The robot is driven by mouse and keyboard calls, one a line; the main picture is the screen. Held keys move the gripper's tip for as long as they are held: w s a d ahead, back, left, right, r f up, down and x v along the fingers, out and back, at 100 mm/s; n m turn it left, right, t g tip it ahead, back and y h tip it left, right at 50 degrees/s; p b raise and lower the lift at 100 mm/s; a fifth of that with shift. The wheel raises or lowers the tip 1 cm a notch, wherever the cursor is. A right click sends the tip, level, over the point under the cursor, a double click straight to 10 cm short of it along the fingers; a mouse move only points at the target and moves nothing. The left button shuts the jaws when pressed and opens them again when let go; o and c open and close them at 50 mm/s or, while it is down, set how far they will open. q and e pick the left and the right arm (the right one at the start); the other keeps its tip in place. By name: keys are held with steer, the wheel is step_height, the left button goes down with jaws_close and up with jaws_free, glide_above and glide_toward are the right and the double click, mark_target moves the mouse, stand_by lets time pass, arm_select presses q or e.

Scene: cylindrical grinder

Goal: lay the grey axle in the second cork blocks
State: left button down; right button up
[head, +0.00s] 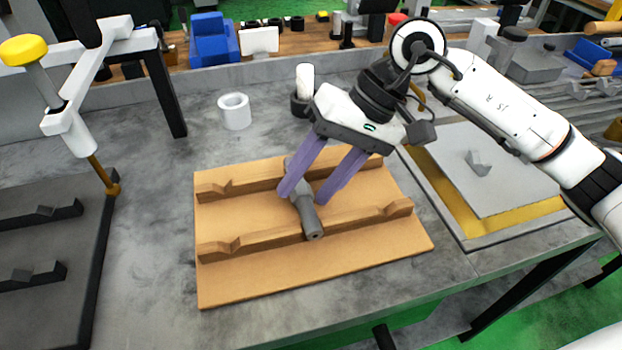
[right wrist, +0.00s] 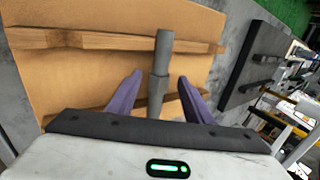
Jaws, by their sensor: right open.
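The grey axle (head: 311,222) is a stepped rod lying across the two raised cork rails (head: 270,233) on the cork board (head: 300,268), around the middle of their length. It also shows in the right wrist view (right wrist: 162,60), crossing the rail. My right gripper (head: 306,197) is open above the board, its two purple fingers on either side of the axle's thicker middle. In the right wrist view the fingertips (right wrist: 161,77) stand apart from the axle. The fingers hide part of the axle in the head view. My left gripper is not in view.
A white ring (head: 234,112) stands behind the board, and a white-topped dark cylinder (head: 303,90) stands near it. A grey plate in a yellow-edged tray (head: 463,212) lies to the right. A dark fixture mat (head: 75,190) with black rails lies to the left.

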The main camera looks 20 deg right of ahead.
steer(key=b+v, duration=0.1)
steer(key=v, duration=0.9)
steer(key=shift+r, duration=0.25)
